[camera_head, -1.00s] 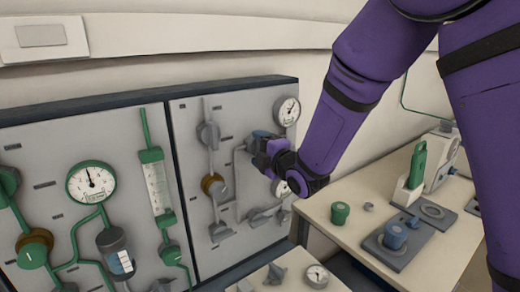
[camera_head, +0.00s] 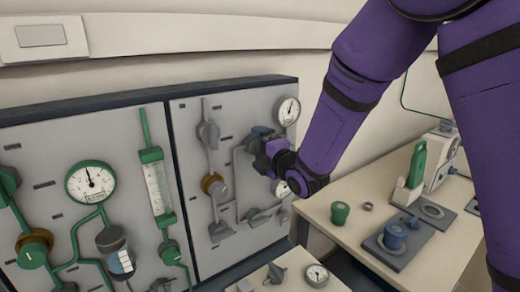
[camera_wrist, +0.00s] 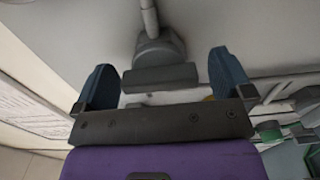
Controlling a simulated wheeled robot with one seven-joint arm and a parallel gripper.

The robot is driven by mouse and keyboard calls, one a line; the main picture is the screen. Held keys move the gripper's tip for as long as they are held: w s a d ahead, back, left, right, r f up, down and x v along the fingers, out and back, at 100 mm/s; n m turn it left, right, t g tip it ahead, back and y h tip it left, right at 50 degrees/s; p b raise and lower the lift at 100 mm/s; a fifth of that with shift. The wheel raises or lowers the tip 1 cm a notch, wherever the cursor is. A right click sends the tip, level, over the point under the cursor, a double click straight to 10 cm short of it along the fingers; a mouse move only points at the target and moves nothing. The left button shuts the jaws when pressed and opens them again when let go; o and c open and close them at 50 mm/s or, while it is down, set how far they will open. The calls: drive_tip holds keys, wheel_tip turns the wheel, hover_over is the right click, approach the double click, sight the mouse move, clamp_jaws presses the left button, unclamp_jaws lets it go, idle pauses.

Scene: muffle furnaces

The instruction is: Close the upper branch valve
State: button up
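My gripper (camera_head: 259,138) is at the upper right part of the right grey panel, in front of the upper branch pipe. In the wrist view its two blue fingers (camera_wrist: 163,82) are spread apart. The upper branch valve, grey with a bar-shaped handle (camera_wrist: 160,78), lies between them. The left finger is very close to the handle's end and a small gap shows at the right; contact is not clear. In the head view the gripper mostly hides this valve. A lower branch valve (camera_head: 258,217) with a grey handle sits below on the same panel.
A gauge (camera_head: 287,111) is just above right of my gripper and another (camera_head: 281,188) is below it. Grey valves (camera_head: 209,134) and a brass fitting (camera_head: 213,185) line the pipe to the left. A table (camera_head: 340,240) with small parts stands at right.

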drive_tip(key=v, duration=1)
drive_tip(key=shift+s+d, duration=0.25)
drive_tip(key=shift+s, duration=0.1)
drive_tip(key=s+d+r+m+g+h, duration=0.2)
drive_tip(key=s+d+r+m+h, duration=0.15)
drive_tip(key=d+m, duration=0.4)
drive_tip(key=s+d+r+m+g+h, duration=0.2)
drive_tip(key=d+r+m+h, duration=0.2)
drive_tip(key=d+m, duration=0.35)
drive_tip(key=s+d+r+m+g+h, duration=0.1)
drive_tip(key=s+d+m+g, duration=0.2)
drive_tip(key=s, duration=0.7)
drive_tip(key=s+d+r+m+g+h, duration=0.1)
drive_tip(key=s+d+m, duration=0.4)
drive_tip(key=s, duration=0.5)
drive_tip(key=shift+r+m+g, duration=0.4)
drive_tip(key=shift+m+g, duration=0.5)
drive_tip(key=shift+m, duration=0.1)
